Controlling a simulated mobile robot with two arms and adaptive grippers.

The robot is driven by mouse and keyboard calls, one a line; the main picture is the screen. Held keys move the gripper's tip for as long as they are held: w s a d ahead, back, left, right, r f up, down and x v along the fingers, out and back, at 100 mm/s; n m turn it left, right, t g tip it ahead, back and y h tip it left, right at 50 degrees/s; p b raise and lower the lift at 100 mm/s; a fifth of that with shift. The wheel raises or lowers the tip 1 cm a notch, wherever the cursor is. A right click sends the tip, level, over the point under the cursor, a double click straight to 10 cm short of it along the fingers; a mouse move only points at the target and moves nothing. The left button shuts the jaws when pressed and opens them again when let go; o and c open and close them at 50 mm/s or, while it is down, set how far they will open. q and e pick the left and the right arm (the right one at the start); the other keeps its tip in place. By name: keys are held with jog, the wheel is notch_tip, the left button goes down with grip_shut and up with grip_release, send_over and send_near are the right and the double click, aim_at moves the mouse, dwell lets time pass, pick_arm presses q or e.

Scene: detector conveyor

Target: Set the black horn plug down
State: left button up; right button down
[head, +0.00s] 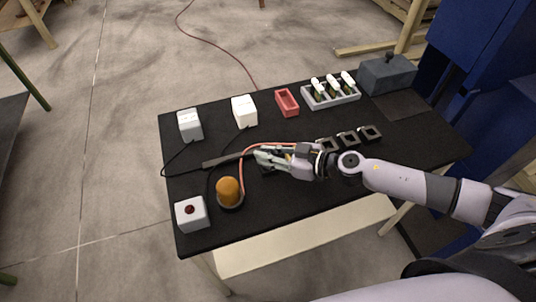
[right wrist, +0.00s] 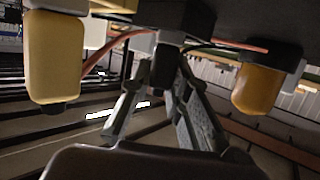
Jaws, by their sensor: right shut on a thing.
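My right gripper (head: 260,158) is low over the middle of the black tabletop. In the right wrist view, its fingers (right wrist: 168,75) are shut on the black horn plug (right wrist: 168,48). In the head view the plug is mostly hidden by the fingers, and I cannot tell whether it touches the table. A reddish cable (head: 245,168) runs from near the gripper down toward the orange dome (head: 228,190). A flat dark grey strip (head: 226,160) lies just left of the fingertips. My left gripper is not in view.
Two white boxes (head: 190,124) (head: 244,111), a red tray (head: 287,102) and a grey rack (head: 331,95) line the back. Several small black sockets (head: 348,138) are behind my right forearm. A white box with a red button (head: 191,213) stands front left. The table's front middle is clear.

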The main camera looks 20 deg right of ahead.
jog(key=shift+f, duration=0.1)
jog(key=c, duration=1.5)
grip_release()
jog(key=shift+r, duration=0.25)
jog(key=b+v, duration=0.1)
jog(key=v, duration=0.3)
jog(key=b+v, duration=0.2)
jog(key=v, duration=0.3)
jog(key=shift+s+f, duration=0.1)
jog(key=shift+f, duration=0.15)
jog(key=shift+v, duration=1.45)
jog(key=shift+r, duration=0.2)
